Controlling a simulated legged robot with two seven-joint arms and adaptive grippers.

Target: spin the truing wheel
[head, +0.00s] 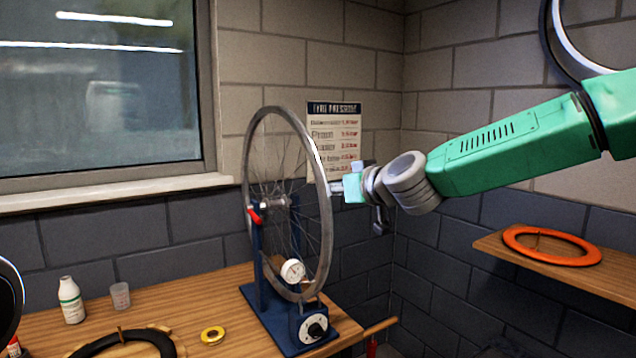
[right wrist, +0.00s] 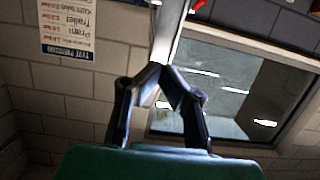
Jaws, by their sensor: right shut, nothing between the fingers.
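The truing wheel (head: 328,230), a grey spoked rim, stands upright in a blue truing stand (head: 257,250) on the wooden bench. A red part (head: 254,216) shows near its hub and a white dial (head: 292,271) low by the rim. My right gripper (head: 336,187) is at the right side of the rim, about hub height. In the right wrist view my right gripper (right wrist: 159,72) has its dark fingertips together and empty. The grey rim (right wrist: 169,35) passes right at the fingertips; I cannot tell whether they touch. My left gripper is not in view.
On the bench (head: 215,285) stand a white bottle (head: 71,300) and a clear cup (head: 120,296). A shelf (head: 580,275) at right holds an orange ring (head: 552,246). A window (head: 100,90) is behind.

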